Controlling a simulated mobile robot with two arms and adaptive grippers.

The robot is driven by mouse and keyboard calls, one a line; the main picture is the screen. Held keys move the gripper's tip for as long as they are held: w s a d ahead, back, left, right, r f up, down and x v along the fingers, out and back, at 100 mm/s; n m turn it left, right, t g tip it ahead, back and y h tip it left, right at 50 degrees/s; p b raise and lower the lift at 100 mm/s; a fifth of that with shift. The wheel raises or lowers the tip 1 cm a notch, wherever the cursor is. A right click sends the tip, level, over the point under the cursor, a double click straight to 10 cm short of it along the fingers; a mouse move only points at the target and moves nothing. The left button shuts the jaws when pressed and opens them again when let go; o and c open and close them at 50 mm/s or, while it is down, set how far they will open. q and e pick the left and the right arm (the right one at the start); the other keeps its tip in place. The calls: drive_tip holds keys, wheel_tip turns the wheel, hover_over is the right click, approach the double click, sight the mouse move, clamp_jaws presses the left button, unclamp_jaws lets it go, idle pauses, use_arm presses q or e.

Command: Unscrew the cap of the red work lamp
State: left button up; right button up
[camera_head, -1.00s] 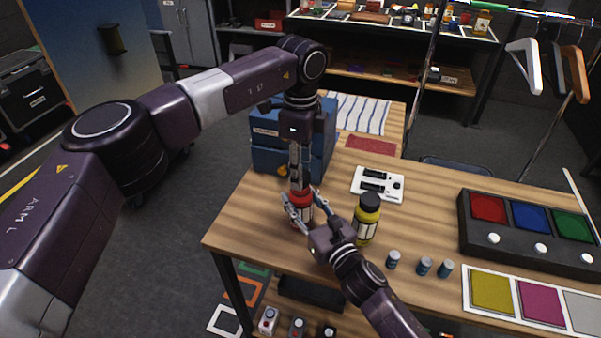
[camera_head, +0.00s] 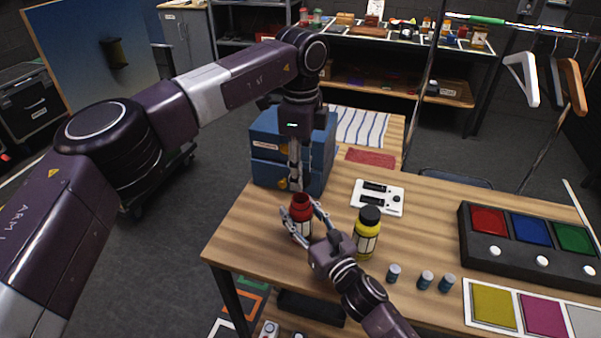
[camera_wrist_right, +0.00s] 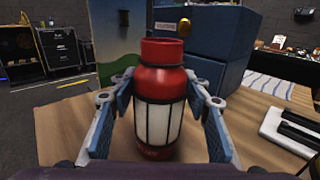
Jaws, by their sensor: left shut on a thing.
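The red work lamp (camera_head: 301,229) stands upright near the left end of the wooden table, with a pale barred window on its body.
A yellow lamp (camera_head: 367,235) with a black cap stands close to the right of my right gripper. A blue drawer box (camera_head: 265,165) is behind. A white panel (camera_head: 378,197), several small cylinders (camera_head: 426,280) and a button box (camera_head: 530,250) lie to the right.

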drive_tip(key=shift+o, duration=1.3)
